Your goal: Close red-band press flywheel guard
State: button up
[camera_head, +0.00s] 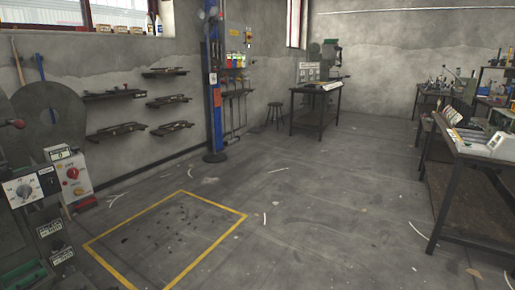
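No press with a clear red band can be made out. At the left edge stands machinery with a large dark grey disc (50,118), which may be a flywheel or its guard; I cannot tell which, nor whether it is open or closed. A lever with a red knob (15,123) crosses in front of it. The left side of this machinery is cut off by the picture edge. My gripper is not in view.
A yellow-outlined floor square (165,243) lies in front. A blue column (214,105) stands by the left wall, near shelves (117,131). A bench (317,95) and stool (275,112) stand at the back; workbenches (475,150) line the right.

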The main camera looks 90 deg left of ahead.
aim_at(28, 102)
jog(key=u, duration=4.15)
